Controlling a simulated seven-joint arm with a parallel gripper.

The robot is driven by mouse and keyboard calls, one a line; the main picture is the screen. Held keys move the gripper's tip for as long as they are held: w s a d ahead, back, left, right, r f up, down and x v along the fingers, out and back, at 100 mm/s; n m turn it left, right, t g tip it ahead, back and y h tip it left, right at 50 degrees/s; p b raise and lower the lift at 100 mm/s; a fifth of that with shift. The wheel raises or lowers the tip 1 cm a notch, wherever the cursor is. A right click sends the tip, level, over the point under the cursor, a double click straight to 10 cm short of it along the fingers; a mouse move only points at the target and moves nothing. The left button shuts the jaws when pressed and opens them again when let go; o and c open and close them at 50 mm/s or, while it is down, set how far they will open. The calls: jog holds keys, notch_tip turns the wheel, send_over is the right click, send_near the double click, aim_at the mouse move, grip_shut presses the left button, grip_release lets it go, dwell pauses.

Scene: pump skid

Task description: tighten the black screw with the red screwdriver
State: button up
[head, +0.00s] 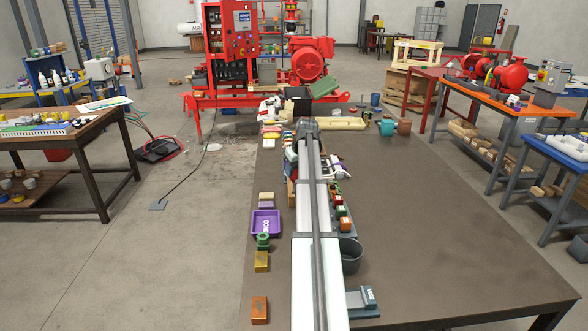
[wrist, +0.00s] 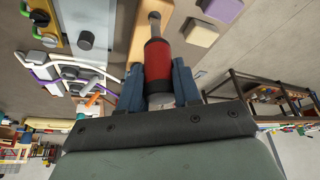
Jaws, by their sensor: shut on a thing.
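In the wrist view the red screwdriver (wrist: 157,62) has a red and black handle and a grey end pointing to the top of the picture. My gripper (wrist: 159,85) is shut on it, with one blue finger on each side of the handle. A tan wooden block (wrist: 140,28) lies behind the screwdriver; I cannot tell whether they touch. A dark round piece (wrist: 86,40) stands on a pale plate to the left; I cannot tell whether it is the black screw. In the head view my arm hides the gripper and the screwdriver.
The brown table (head: 425,220) is clear on its right.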

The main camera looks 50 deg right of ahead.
aim_at(294, 181)
jog(key=shift+f, duration=2.3)
jog(key=o, duration=1.1)
jog(key=shift+o, duration=0.2)
jog(key=shift+r, duration=0.15)
jog(key=v, duration=1.3)
jog(key=shift+r, duration=0.3)
jog(key=shift+a+f, duration=0.1)
